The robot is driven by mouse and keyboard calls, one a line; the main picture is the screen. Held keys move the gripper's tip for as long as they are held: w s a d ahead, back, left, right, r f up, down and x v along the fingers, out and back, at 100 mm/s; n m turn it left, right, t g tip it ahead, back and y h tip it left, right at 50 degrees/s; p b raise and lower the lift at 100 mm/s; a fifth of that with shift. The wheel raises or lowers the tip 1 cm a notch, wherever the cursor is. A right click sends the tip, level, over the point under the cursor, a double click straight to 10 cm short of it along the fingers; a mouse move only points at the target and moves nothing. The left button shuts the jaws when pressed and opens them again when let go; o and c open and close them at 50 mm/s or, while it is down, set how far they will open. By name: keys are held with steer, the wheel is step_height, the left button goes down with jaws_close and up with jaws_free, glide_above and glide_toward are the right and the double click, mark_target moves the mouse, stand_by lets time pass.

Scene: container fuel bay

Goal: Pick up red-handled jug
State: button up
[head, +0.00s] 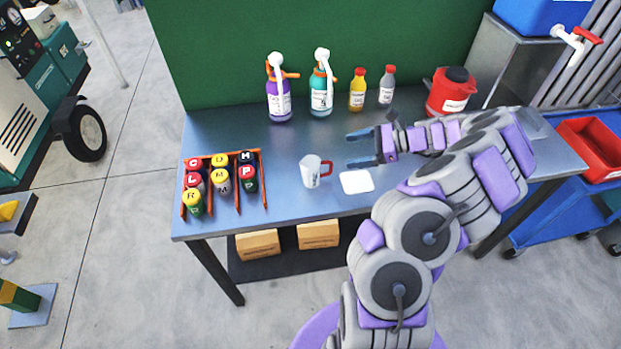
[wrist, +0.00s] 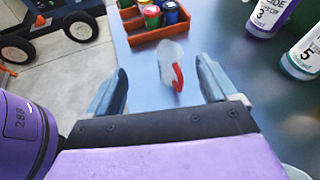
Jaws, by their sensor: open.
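The red-handled jug (head: 311,171) is a small white jug with a red handle on its right side. It stands upright on the metal table (head: 268,143), between the rack of cans and a white square pad. My gripper (head: 354,149) is open and empty above the table, to the right of the jug and apart from it. In the wrist view the jug (wrist: 172,66) lies ahead, between the lines of my open fingers (wrist: 163,88), with its red handle toward my gripper.
An orange rack (head: 237,202) with several lettered cans stands left of the jug. A white pad (head: 356,181) lies to its right. A purple bottle (head: 279,100), teal bottle (head: 321,92), yellow bottle (head: 357,92), grey bottle (head: 387,88) and red container (head: 449,94) line the back.

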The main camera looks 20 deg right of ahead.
mark_target(320, 164)
steer(key=s+d+f+m+t, duration=0.1)
steer(key=s+d+f+m, duration=0.1)
steer(key=d+f, duration=0.2)
steer(key=shift+h, duration=0.3)
steer(key=b+x, duration=0.4)
steer(key=x, duration=1.3)
steer(key=shift+w+a+b, duration=0.15)
steer(key=shift+a+b, duration=0.15)
steer(key=shift+b, duration=0.05)
steer(key=shift+c, duration=0.5)
steer(key=c, duration=1)
